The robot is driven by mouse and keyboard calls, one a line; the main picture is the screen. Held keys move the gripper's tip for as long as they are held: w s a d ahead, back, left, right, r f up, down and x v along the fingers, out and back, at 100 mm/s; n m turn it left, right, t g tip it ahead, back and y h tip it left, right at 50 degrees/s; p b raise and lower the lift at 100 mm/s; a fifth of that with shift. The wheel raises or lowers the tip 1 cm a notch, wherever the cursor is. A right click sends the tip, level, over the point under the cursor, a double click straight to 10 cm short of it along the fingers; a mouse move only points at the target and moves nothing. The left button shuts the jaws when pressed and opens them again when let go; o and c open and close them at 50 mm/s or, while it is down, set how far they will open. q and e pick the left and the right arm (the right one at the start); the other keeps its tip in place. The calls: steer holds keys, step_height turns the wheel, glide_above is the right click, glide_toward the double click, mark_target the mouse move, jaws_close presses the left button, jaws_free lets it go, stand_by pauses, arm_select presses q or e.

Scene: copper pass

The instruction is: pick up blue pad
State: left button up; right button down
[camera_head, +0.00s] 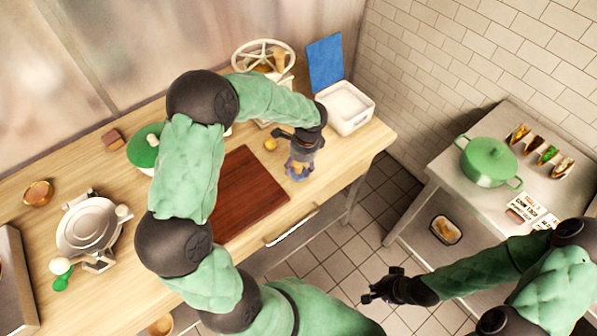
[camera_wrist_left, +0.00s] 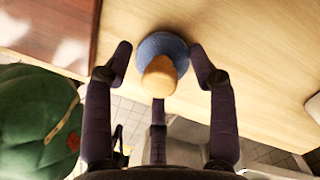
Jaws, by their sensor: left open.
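The blue pad (camera_wrist_left: 161,44) is a round blue disc with a tan knob (camera_wrist_left: 158,78) on it, on the light wooden counter in the left wrist view. My left gripper (camera_wrist_left: 160,60) is open, with its purple fingers spread around the knob and disc; I cannot tell whether they touch. In the head view my left gripper (camera_head: 299,172) points down at the counter near its front edge, right of a dark red board, and mostly hides the pad. My right gripper (camera_head: 371,292) hangs over the tiled floor, apart from the counter; its jaw state is unclear.
The dark red cutting board (camera_head: 247,190) lies left of my left gripper. A small orange ball (camera_head: 270,144) sits close by. Behind are a white container (camera_head: 346,105) and an upright blue panel (camera_head: 326,63). A green pot (camera_head: 489,161) stands on the right-hand table.

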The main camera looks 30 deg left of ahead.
mark_target(297, 164)
arm_select(q)
jaws_close()
stand_by(0.3)
steer(key=shift+r, duration=0.4)
step_height(297, 164, up, 2)
steer(key=shift+r+p, duration=0.1)
steer(key=shift+p, duration=0.35)
steer(key=s+d+r+p, duration=0.2)
steer(key=s+d+r, duration=0.5)
steer(key=d+r, duration=0.3)
steer(key=shift+s+d, duration=0.25)
steer(key=shift+d, duration=0.7)
